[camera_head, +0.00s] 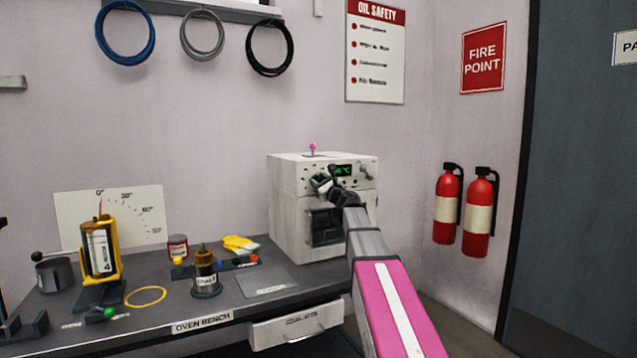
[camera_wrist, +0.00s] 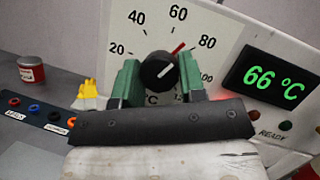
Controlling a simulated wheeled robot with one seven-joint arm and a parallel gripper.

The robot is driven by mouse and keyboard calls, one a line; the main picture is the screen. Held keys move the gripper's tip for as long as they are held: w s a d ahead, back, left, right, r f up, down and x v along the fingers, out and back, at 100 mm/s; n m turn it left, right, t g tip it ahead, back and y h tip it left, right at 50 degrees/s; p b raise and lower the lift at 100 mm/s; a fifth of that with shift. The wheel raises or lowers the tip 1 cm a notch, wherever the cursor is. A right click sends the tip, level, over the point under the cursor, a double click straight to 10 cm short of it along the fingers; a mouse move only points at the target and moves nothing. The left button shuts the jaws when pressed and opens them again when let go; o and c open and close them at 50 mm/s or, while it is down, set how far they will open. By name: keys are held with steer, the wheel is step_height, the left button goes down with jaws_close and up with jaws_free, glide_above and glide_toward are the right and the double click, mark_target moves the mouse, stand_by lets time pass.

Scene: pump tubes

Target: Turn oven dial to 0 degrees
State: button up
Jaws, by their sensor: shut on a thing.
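The oven (camera_head: 296,200) is a white box at the right end of the bench in the head view. A red pointer (camera_wrist: 178,49) lies on the scale between 60 and 80. The display (camera_wrist: 268,76) reads 66 °C in green. My gripper (camera_wrist: 159,66) has one green finger on each side of the dial and is shut on it. The dial's lower edge and the bottom of the scale are partly hidden. In the head view my gripper (camera_head: 326,184) covers the dial.
The bench (camera_head: 230,312) holds a yellow-framed cylinder (camera_head: 99,250), a dark pump-like part (camera_head: 205,272), a red jar (camera_head: 178,247) and yellow gloves (camera_head: 240,243) left of the oven. A bench drawer (camera_head: 296,325) sits below. Red extinguishers (camera_head: 480,212) hang at the right.

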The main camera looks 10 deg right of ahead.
steer(key=n+g, duration=0.1)
steer(key=n, duration=0.2)
steer(key=n+g+y, duration=0.1)
steer(key=n, duration=0.2)
steer(key=shift+d+r+y, duration=0.1)
steer(key=shift+y, duration=0.2)
steer(key=n+g, duration=0.2)
steer(key=n, duration=0.4)
steer(key=n+g, duration=0.1)
steer(key=n, duration=0.1)
steer(key=shift+r+g+h, duration=0.15)
steer(key=shift+g+h, duration=0.15)
steer(key=shift+h, duration=0.1)
steer(key=n+h, duration=0.1)
steer(key=n, duration=0.2)
steer(key=shift+n+g, duration=0.3)
steer(key=n+h, duration=0.2)
steer(key=n, duration=0.1)
steer(key=n+h, duration=0.2)
steer(key=n, duration=0.1)
steer(key=shift+s, duration=0.1)
steer(key=shift+a+n+h, duration=0.25)
steer(key=shift+n+h, duration=0.55)
steer(key=shift+n, duration=0.3)
steer(key=shift+n+h, duration=1)
steer(key=shift+n, duration=0.4)
steer(key=shift+t, duration=0.4)
